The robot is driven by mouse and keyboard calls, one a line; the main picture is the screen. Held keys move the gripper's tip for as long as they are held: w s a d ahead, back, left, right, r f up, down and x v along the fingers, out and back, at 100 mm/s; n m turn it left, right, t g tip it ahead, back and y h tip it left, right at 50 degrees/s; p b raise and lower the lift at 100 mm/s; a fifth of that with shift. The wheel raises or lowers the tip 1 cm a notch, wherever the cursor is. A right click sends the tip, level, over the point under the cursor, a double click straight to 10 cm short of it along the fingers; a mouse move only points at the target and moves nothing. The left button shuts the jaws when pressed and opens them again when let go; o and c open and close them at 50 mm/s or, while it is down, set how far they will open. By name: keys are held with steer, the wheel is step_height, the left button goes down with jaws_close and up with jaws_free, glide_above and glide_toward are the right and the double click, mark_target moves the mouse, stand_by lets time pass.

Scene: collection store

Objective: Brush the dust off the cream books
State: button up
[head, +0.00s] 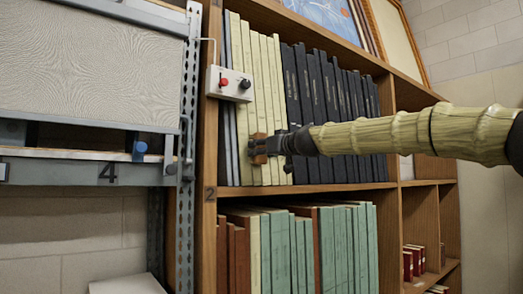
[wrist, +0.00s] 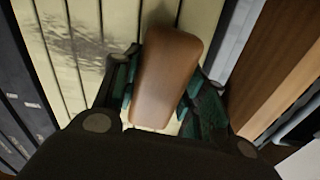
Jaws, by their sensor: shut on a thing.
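The cream books (head: 266,100) stand upright in a row on the upper shelf, between grey-blue spines on the left and dark books on the right. My gripper (head: 270,146) is at the lower part of their spines. It is shut on a brown block-shaped brush handle (wrist: 166,75), which also shows small in the head view (head: 258,148). The brush's bristles are hidden, and I cannot tell whether they touch the spines. In the wrist view the cream spines (wrist: 109,20) lie behind the brush, with a dark grey smudge of dust (wrist: 78,47) across several of them.
Dark books (head: 325,95) stand right of the cream ones. A white switch box (head: 230,84) with red and black knobs sits on the shelf's left upright. A metal rack (head: 90,172) stands at left.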

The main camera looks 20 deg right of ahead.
steer(key=shift+w+a+r, duration=0.1)
steer(key=shift+w+a, duration=0.05)
steer(key=shift+w, duration=0.05)
stand_by(0.4)
steer(key=d, duration=0.1)
steer(key=w+d, duration=0.1)
steer(key=d, duration=0.1)
steer(key=shift+d, duration=0.3)
steer(key=shift+d, duration=0.1)
steer(key=shift+w+d, duration=0.35)
steer(key=shift+d, duration=0.4)
steer(key=shift+w+d, duration=0.3)
steer(key=shift+d, duration=0.4)
steer(key=shift+d+p, duration=0.1)
steer(key=shift+p, duration=0.2)
steer(key=w+d+p, duration=0.1)
steer(key=w+d, duration=0.1)
steer(key=d, duration=0.4)
steer(key=shift+w+d, duration=0.15)
steer(key=shift+w, duration=0.1)
